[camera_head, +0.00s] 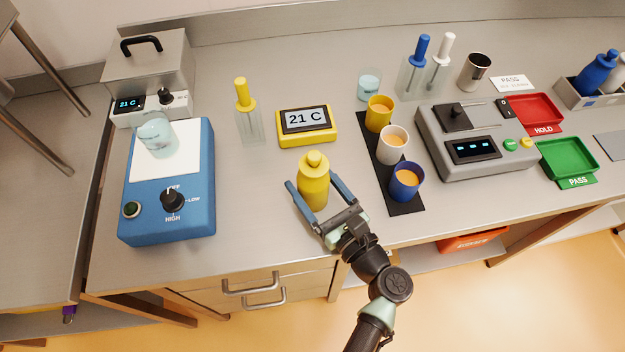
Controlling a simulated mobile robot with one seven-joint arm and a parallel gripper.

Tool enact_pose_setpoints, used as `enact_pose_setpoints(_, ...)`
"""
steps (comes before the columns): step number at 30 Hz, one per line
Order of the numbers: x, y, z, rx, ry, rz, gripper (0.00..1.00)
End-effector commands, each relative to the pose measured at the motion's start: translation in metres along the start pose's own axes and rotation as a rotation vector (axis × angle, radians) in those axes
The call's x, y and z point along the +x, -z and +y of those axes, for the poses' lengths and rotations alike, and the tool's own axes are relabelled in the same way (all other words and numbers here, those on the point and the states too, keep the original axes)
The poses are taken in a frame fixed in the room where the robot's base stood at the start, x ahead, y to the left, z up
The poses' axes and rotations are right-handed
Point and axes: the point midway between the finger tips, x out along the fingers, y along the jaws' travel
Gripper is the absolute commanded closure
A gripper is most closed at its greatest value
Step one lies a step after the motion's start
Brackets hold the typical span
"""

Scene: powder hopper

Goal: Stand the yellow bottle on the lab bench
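The yellow bottle (314,188) stands upright, or very nearly so, near the front of the steel lab bench (250,215), left of the black strip with cups. Its base appears to be on the bench top, but the gripper partly covers the view there. My gripper (311,180) reaches in from the front edge, with one blue finger on each side of the bottle. The fingers are spread wide, and a small gap seems to show beside the bottle, so it does not look clamped.
A yellow temperature display (307,126) stands behind the bottle. A black strip (407,208) with yellow, white and blue cups lies to the right. A blue stirrer (198,215) with a beaker stands left. Bare bench lies between the stirrer and the bottle.

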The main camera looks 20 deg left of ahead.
Motion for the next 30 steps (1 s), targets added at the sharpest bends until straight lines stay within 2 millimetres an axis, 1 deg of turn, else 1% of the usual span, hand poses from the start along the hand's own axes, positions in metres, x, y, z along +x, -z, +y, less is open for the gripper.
enact_pose_setpoints(1,0.000,-0.001,0.000,0.000,0.000,0.000,0.08)
enact_pose_setpoints(2,0.000,-0.001,0.000,0.000,0.000,0.000,0.03)
enact_pose_setpoints(3,0.000,-0.001,0.000,0.000,0.000,0.000,0.00)
enact_pose_setpoints(11,0.000,-0.004,0.000,-0.001,0.000,0.000,0.00)
enact_pose_setpoints(13,-0.005,-0.003,-0.001,0.000,0.002,0.000,0.00)
enact_pose_setpoints(17,-0.027,-0.002,-0.001,0.000,0.005,0.000,0.00)
enact_pose_setpoints(24,-0.079,-0.002,-0.001,-0.001,0.005,0.001,0.00)
enact_pose_setpoints(27,-0.097,-0.002,-0.001,0.000,0.004,0.001,0.00)
enact_pose_setpoints(30,-0.110,-0.002,0.000,0.000,0.002,0.000,0.00)
